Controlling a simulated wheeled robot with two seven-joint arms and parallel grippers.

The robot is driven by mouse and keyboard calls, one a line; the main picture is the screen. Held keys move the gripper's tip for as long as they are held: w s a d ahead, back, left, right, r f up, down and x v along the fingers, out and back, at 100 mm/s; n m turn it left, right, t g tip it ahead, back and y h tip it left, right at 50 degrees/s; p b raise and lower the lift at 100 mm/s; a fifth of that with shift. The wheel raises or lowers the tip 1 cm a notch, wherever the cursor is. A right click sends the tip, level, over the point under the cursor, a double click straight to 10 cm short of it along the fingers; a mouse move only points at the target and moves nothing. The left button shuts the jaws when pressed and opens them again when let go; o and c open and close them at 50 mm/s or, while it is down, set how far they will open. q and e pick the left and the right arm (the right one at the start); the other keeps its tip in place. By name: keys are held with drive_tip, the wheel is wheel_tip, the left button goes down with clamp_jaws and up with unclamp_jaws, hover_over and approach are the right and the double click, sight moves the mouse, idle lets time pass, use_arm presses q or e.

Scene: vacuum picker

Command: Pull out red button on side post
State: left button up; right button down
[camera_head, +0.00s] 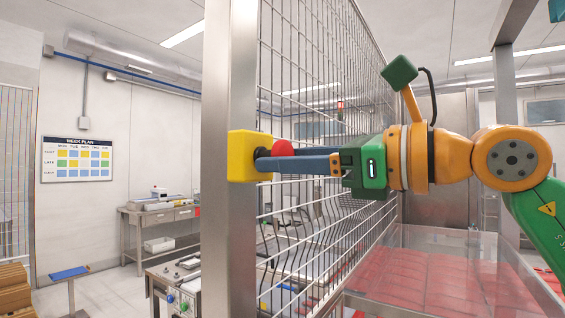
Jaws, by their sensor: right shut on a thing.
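The red button (282,148) sticks out from the right side of a yellow box (239,156) fixed to the grey metal post (229,250). My right gripper (268,161) comes in from the right, level with the box. Its two blue-grey fingers are at the button, shut on it, and partly cover it. The dark base of the button shows between the fingertips and the box. How far the button is out cannot be told. My left gripper is not in view.
A wire mesh fence (318,60) runs back from the post, close behind my right gripper. A clear-walled bin (440,240) with red contents stands below my right arm. Left of the post are a workbench (160,215) and a control panel (180,285).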

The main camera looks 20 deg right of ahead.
drive_tip(key=c, duration=0.8)
unclamp_jaws()
drive_tip(key=o, duration=0.5)
drive_tip(key=shift+s, duration=0.1)
drive_tip(key=shift+d, duration=0.15)
drive_tip(key=shift+s, duration=0.15)
drive_tip(key=b+v, duration=0.2)
drive_tip(key=v, duration=0.5)
